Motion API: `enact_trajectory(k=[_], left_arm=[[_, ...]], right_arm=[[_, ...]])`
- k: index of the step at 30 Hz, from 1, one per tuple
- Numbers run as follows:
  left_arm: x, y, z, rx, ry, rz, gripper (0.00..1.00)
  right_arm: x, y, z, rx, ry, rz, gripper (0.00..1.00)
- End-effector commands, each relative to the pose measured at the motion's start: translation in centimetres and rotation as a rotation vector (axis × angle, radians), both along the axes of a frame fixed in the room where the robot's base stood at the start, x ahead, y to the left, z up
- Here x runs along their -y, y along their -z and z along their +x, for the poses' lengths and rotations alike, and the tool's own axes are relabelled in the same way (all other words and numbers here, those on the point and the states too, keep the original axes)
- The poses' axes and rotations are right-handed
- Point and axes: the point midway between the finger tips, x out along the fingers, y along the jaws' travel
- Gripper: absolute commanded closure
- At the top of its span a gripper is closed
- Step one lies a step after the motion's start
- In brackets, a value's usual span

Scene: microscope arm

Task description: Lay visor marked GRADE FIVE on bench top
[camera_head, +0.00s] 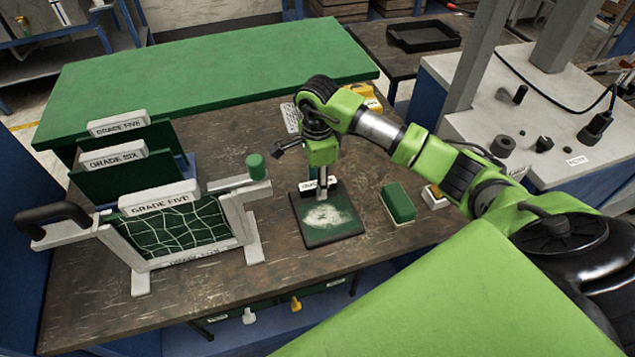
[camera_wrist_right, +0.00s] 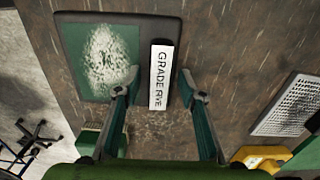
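A dark square plate (camera_head: 307,232) with a green, white-scuffed face lies flat on the brown bench top (camera_head: 230,300). In the right wrist view, the plate (camera_wrist_right: 75,85) has a label strip reading GRADE FIVE (camera_wrist_right: 163,75) at its edge. My right gripper (camera_head: 322,190) points down over that strip. In the wrist view, its open fingers (camera_wrist_right: 160,76) stand on either side of the strip, with gaps showing. A rack (camera_head: 140,278) at left holds green panels labelled GRADE FIVE (camera_head: 117,123), GRADE SIX (camera_head: 113,156) and GRADE FIVE (camera_head: 160,197). My left gripper is not in view.
A green block (camera_head: 398,202) lies right of the plate. A grey perforated pad (camera_wrist_right: 287,105) and a yellow object (camera_wrist_right: 262,156) show at right in the wrist view. A raised green surface (camera_head: 200,75) spans the back. The bench front is mostly clear.

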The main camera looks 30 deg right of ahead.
Motion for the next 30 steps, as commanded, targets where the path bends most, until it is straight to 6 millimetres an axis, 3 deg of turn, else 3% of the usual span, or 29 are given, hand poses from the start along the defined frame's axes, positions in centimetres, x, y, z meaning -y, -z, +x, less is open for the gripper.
enact_trajectory(k=[15, 21, 30], left_arm=[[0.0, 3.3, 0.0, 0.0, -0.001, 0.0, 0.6], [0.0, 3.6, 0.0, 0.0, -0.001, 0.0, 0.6], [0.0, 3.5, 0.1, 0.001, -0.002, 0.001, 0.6]], right_arm=[[0.0, -9.7, 0.1, 0.004, 0.0, -0.001, 0.63], [0.0, -11.2, 0.0, 0.001, 0.001, -0.001, 0.63], [0.0, -11.3, 0.0, 0.0, 0.0, -0.001, 0.63]])
